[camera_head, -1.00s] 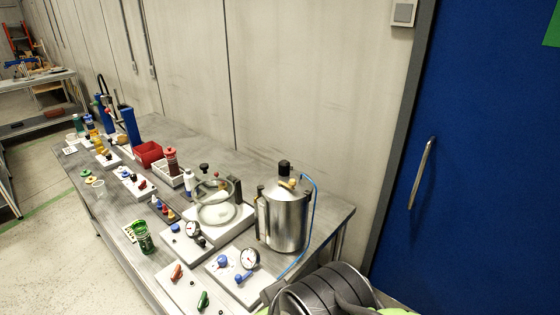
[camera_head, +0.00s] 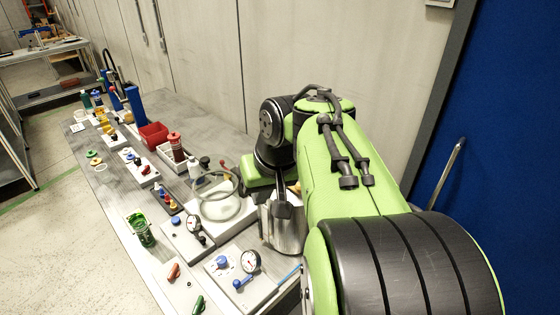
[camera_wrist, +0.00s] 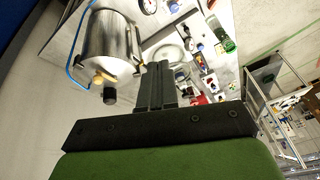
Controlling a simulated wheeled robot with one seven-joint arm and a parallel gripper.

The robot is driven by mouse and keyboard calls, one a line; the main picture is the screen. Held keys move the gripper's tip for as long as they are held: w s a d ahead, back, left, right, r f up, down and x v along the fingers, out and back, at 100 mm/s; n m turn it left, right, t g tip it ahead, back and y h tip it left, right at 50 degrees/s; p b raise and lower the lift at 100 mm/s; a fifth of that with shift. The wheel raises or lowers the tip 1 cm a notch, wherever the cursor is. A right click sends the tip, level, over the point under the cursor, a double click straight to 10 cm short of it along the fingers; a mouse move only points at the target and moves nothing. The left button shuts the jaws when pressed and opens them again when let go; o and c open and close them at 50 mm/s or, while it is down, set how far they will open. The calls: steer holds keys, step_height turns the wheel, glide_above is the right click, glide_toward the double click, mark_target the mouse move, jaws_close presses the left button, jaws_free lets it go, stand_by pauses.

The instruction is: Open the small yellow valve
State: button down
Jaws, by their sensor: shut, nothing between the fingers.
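A shiny metal pressure pot (camera_head: 287,232) stands at the near right end of the table, mostly hidden behind my arm in the head view. The wrist view shows the pot (camera_wrist: 108,36) at upper left, with a small yellow fitting (camera_wrist: 103,77) and a black knob (camera_wrist: 110,96) on its lid. This fitting looks like the small yellow valve; its position is too small to tell. My gripper (camera_head: 283,204) is over the pot in the head view. Its fingers (camera_wrist: 157,68) are together and empty, beside the pot and apart from the yellow fitting.
A blue hose (camera_wrist: 72,65) runs along the pot. Left of it are a clear glass ring vessel (camera_head: 217,200), a gauge panel (camera_head: 240,275) and a red bin (camera_head: 153,135). A wall stands behind the table; a blue door (camera_head: 480,130) is at right.

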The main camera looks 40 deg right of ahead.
steer(key=s+d+m+t+y+p, duration=0.1)
steer(key=s+d+m, duration=0.1)
steer(key=d, duration=0.9)
steer(key=s+d+m+t+p, duration=0.1)
steer(key=s+d+m, duration=0.1)
steer(key=d, duration=0.9)
steer(key=b+x, duration=0.1)
steer(key=x, duration=0.3)
steer(key=a+b+x, duration=0.1)
steer(key=x, duration=0.3)
steer(key=w+a+r+b+x, duration=0.1)
steer(key=b+x, duration=0.1)
steer(key=x, duration=0.2)
steer(key=shift+a+f, duration=0.2)
steer(key=shift+a, duration=0.05)
steer(key=shift+d, duration=0.1)
